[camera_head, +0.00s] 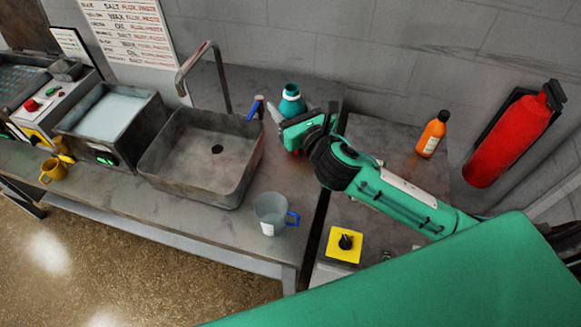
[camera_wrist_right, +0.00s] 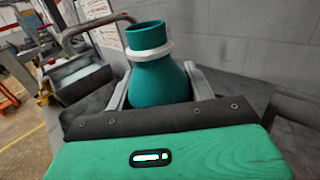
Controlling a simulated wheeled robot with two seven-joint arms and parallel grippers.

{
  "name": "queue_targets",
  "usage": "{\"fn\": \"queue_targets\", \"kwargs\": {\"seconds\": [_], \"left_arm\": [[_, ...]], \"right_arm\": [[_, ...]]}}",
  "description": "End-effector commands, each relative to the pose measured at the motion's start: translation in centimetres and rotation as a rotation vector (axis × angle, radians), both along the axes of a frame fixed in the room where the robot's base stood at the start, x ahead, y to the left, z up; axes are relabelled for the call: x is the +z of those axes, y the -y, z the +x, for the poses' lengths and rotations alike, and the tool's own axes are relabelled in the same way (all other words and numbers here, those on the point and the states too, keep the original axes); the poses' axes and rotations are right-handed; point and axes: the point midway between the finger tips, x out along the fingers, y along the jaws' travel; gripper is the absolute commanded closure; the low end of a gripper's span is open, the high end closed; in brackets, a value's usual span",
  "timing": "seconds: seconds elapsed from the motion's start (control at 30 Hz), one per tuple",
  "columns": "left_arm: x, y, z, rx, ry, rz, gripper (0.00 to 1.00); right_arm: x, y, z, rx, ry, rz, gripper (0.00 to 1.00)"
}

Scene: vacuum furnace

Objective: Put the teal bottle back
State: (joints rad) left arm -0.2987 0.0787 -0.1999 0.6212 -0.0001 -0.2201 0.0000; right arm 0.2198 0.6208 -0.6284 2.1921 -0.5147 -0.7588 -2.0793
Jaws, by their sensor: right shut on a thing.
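The teal bottle (camera_head: 291,103) is at the back of the metal counter, right of the sink, near the grey wall. My right gripper (camera_head: 301,109) is shut on it, with the arm reaching in from the right. In the right wrist view the bottle (camera_wrist_right: 158,84) stands between the two grey fingers, its neck up with a white ring around it. The gripper hides the bottle's lower part, so I cannot tell whether it touches the counter. My left gripper is not in view.
A metal sink (camera_head: 168,158) with a tall tap (camera_head: 218,75) lies left of the bottle. A blue-handled cup (camera_head: 271,211) stands near the front edge. An orange bottle (camera_head: 432,137) and a red fire extinguisher (camera_head: 508,139) are to the right. A yellow switch box (camera_head: 344,245) sits nearer.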

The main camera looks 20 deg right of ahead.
Motion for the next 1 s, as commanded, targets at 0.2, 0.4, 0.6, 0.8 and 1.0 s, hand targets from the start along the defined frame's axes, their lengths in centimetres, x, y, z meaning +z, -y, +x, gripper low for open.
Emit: {"fn": "queue_targets", "kwargs": {"seconds": [0.2,0.4,0.6,0.8,1.0], "left_arm": [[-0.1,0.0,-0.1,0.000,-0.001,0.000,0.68],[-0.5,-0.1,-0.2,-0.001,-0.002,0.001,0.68],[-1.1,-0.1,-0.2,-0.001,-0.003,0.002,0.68],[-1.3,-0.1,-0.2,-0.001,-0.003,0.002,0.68],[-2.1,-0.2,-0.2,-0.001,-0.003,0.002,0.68]], "right_arm": [[-5.5,0.0,-0.1,-0.002,-0.008,0.004,0.74],[-10.3,-0.1,-0.1,-0.002,-0.008,0.004,0.74],[-13.7,0.0,-0.1,-0.001,-0.002,0.004,0.74],[-14.9,0.0,-0.1,0.000,0.000,0.002,0.74],[-17.4,-0.1,-0.1,-0.001,-0.002,0.004,0.74]]}}
